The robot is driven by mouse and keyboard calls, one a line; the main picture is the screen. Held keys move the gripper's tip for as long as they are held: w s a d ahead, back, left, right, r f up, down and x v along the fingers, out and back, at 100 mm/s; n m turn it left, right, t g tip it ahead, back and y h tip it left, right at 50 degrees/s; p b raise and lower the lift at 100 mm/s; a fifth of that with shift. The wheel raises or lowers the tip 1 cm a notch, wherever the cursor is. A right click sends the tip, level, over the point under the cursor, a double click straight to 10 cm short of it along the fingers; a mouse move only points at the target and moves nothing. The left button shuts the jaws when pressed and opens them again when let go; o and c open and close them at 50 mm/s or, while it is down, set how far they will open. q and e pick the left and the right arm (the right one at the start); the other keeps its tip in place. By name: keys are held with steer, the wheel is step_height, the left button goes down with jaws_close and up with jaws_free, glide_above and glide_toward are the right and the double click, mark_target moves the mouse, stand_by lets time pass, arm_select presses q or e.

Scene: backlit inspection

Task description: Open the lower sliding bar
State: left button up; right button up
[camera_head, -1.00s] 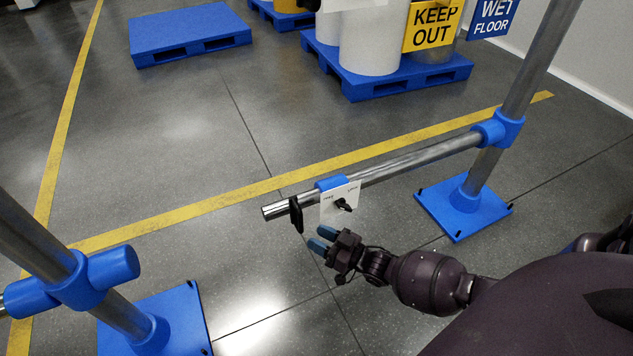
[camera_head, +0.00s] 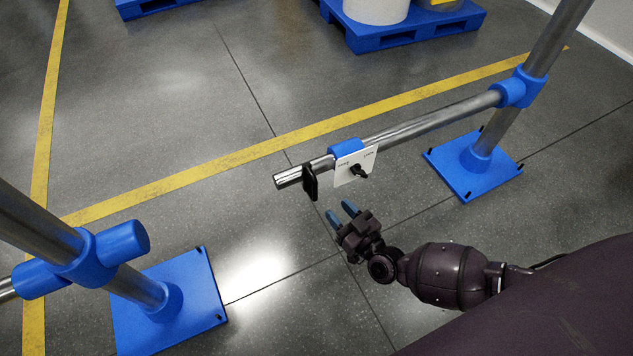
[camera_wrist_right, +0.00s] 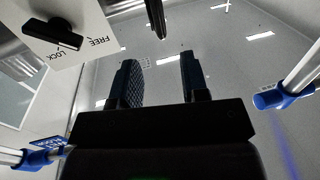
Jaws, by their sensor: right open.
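The lower sliding bar (camera_head: 425,126) is a metal tube running from a blue clamp on the right post to a free end over the floor. A blue collar (camera_head: 346,147) with a white plate (camera_head: 357,167) and a black knob (camera_head: 359,170) sits near that end. A black handle (camera_head: 310,182) hangs from the bar left of the plate. My right gripper (camera_head: 342,215) is open and empty, just below the handle and apart from it. In the right wrist view, the open fingers (camera_wrist_right: 160,80) point up, and the plate reads LOCK and FREE. My left gripper is not visible.
The left post carries a blue socket (camera_head: 122,241) and stands on a blue base (camera_head: 195,295). The right post stands on another blue base (camera_head: 473,172). A blue pallet (camera_head: 420,27) with drums lies behind. Open floor separates the posts.

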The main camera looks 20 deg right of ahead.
mark_target(316, 187)
steer(key=b+x, duration=0.1)
steer(key=x, duration=0.3)
steer(key=b+x, duration=0.1)
steer(key=x, duration=0.3)
steer(key=shift+w+a+f, duration=0.1)
steer(key=shift+w+f, duration=0.1)
steer(key=shift+w+a, duration=0.15)
steer(key=shift+w, duration=0.55)
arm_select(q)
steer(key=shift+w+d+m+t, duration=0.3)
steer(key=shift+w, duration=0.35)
arm_select(e)
steer(key=shift+w+r, duration=0.15)
steer(key=shift+w, duration=0.15)
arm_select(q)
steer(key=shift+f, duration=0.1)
arm_select(e)
jaws_close()
